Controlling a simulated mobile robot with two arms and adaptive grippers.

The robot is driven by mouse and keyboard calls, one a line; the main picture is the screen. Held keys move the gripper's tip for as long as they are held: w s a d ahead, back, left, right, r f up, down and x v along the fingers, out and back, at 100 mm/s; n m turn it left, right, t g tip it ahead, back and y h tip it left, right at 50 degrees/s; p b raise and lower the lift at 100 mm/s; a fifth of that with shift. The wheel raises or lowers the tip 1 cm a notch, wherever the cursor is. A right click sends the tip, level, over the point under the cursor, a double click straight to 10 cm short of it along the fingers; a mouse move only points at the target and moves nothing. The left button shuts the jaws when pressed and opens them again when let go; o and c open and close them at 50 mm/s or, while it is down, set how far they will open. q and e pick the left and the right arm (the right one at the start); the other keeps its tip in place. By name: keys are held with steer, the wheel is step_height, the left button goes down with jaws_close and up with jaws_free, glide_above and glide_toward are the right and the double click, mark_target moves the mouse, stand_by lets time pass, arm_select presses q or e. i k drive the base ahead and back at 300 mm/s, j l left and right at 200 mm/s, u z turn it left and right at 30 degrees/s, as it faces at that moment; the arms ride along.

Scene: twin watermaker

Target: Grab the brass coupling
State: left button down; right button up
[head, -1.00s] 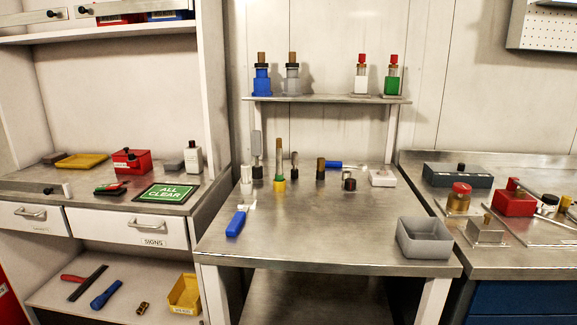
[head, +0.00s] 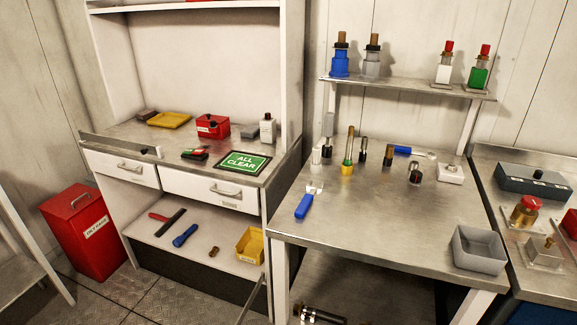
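A small brass coupling (head: 213,252) lies on the low shelf of the left cabinet, between the blue flashlight-like tool (head: 185,235) and the yellow bin (head: 250,246). It is small in the picture, so its details are hard to make out. Nothing covers it. Neither of my grippers shows in the head view.
A red-handled file (head: 167,215) lies farther left on the low shelf (head: 205,268). Drawers (head: 214,188) and a worktop are above it. A red bin (head: 84,232) stands left on the floor. The workbench (head: 390,225) is right. A partly cut-off metallic cylinder (head: 320,314) shows at the bottom.

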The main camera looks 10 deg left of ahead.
mark_target(215, 249)
steer(key=i+j, duration=0.1)
steer(key=j, duration=0.3)
steer(key=i+j, duration=0.1)
steer(key=j, duration=0.35)
steer(key=i+j+z, duration=0.1)
steer(key=j, duration=0.3)
steer(key=i+j, duration=0.1)
steer(key=j, duration=0.35)
